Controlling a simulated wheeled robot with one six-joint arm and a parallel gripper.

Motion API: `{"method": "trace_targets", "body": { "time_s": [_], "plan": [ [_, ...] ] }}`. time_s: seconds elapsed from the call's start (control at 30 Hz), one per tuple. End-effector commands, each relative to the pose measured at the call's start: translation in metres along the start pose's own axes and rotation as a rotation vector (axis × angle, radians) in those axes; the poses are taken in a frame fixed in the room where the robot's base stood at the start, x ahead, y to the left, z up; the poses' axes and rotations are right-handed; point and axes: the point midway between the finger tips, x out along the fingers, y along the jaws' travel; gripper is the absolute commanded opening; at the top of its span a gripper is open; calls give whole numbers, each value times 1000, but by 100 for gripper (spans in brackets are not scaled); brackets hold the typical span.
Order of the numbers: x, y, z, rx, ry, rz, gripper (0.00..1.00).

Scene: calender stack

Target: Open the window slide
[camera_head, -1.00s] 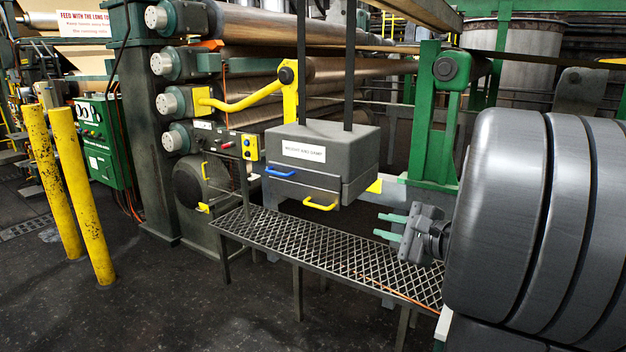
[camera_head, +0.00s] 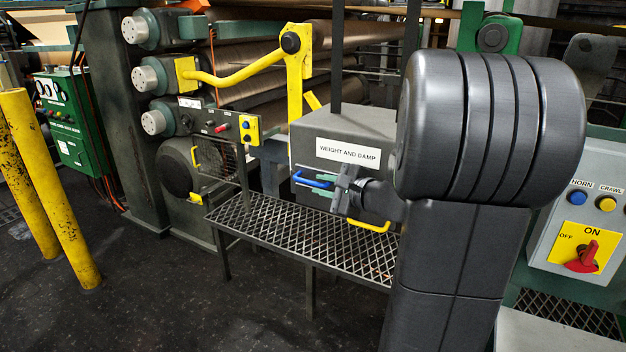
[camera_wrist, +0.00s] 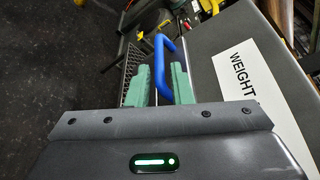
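A grey box labelled "WEIGHT AND DAMP" (camera_head: 348,152) hangs over the mesh bench. A blue handle (camera_head: 306,180) is on its front left, and a yellow handle (camera_head: 369,227) is lower on it. No part is labelled as the window slide. My gripper (camera_wrist: 160,82) is at the blue handle. In the wrist view, the blue handle (camera_wrist: 165,60) passes between the two green fingers, nearer the right one. The fingers stand apart with a gap between them. In the head view, my wrist hides part of the box front.
The mesh bench (camera_head: 290,235) lies below the box. A yellow bent lever (camera_head: 235,80) and a small control panel (camera_head: 215,122) are left of it. Yellow posts (camera_head: 52,190) stand at the left. A switch panel (camera_head: 575,220) is at the right. The floor in front is open.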

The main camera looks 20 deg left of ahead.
Motion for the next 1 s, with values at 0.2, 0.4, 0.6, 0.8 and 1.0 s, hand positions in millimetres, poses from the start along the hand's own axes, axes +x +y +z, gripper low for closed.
{"method": "trace_targets", "body": {
  "time_s": [0.2, 0.4, 0.6, 0.8, 1.0],
  "plan": [
    [31, 0, 1, 1, -1, 2, 20],
    [40, 0, 0, 0, -1, 0, 20],
    [41, 0, 0, 0, 0, 0, 20],
    [40, 0, 0, 0, 0, 0, 0],
    [40, 1, 1, 0, 0, 0, 0]
  ]
}}
